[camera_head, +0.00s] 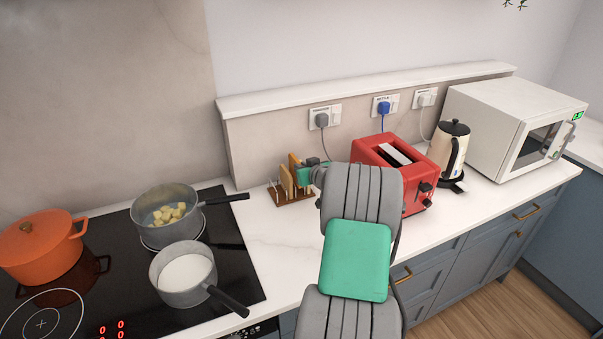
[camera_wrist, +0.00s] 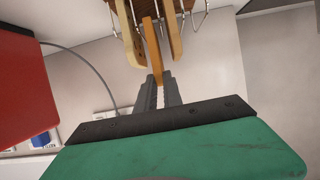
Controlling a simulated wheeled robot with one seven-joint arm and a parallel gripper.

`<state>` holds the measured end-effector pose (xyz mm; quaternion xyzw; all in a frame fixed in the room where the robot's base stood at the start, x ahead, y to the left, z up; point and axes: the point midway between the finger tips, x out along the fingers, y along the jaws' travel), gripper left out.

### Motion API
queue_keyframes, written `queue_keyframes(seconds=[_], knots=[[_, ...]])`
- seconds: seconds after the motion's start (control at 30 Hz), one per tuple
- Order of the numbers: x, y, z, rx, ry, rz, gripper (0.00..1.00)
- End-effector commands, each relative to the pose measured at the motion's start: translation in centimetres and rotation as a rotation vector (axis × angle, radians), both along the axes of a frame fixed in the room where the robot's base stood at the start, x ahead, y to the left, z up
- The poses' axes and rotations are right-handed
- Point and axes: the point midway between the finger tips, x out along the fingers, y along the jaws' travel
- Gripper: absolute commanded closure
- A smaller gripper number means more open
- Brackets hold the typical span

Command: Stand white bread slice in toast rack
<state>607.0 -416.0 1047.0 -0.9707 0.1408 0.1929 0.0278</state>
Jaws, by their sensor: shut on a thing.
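The toast rack (camera_head: 295,201) stands on the worktop left of the red toaster, a brown base with thin wire dividers. My gripper (camera_head: 303,174) is at the rack's right side, partly hidden by my arm. In the wrist view my gripper (camera_wrist: 158,92) is shut on a bread slice (camera_wrist: 152,50), seen edge-on. This slice is among the rack's wires, with another slice (camera_wrist: 129,42) on one side and one (camera_wrist: 173,35) on the other. The rack (camera_wrist: 150,7) shows at the top of that view. Whether the held slice touches the base is unclear.
The red toaster (camera_head: 365,153) stands close to the right of my gripper, with a kettle (camera_head: 448,148) and microwave (camera_head: 500,128) beyond. Saucepans (camera_head: 168,200) and an orange pot (camera_head: 40,252) are on the hob at left. Worktop (camera_head: 270,240) in front of the rack is clear.

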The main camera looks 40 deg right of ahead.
Motion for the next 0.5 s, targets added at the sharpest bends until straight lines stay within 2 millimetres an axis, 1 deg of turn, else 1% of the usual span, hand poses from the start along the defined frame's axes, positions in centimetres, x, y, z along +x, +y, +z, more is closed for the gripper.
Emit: queue_keyframes(seconds=[0.07,0.2,0.23,0.5], knots=[[0.7,0.0,-0.9,0.003,0.002,0.001,1.00],[0.5,-0.1,-3.0,0.003,0.002,-0.001,1.00],[0.5,-0.1,-3.3,0.001,0.001,0.000,1.00],[0.5,-0.1,-3.8,0.000,-0.001,0.000,1.00]])
